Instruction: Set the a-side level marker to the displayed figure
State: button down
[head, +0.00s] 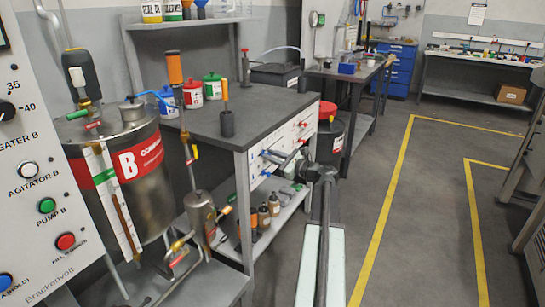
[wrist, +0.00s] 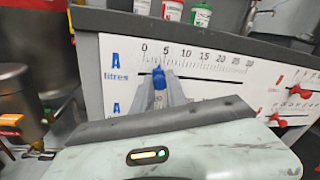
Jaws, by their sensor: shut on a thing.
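My gripper (wrist: 161,84) is shut on this marker, with a grey finger on each side. A second A scale lies below, mostly hidden by my gripper body. In the head view my gripper (head: 276,160) reaches left to the panel on the bench end. A lower blue marker (head: 266,174) shows there too.
Red markers (wrist: 277,118) sit on the panel's right part. The grey bench (head: 235,100) carries red, green and blue-labelled pots. Bottles stand on its lower shelf. The steel B tank (head: 140,190) is at left. Open floor (head: 430,220) with yellow lines lies at right.

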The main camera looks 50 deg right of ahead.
jog(key=d, duration=0.2)
jog(key=w+d, duration=0.1)
jog(key=d, duration=0.3)
jog(key=shift+w+d, duration=0.35)
jog(key=c, duration=1.3)
grip_release()
jog(key=shift+a, duration=0.1)
jog(key=shift+c, duration=0.2)
jog(key=shift+s, duration=0.1)
jog(key=s, duration=0.7)
jog(key=shift+s+d, duration=0.3)
jog(key=shift+d, duration=0.05)
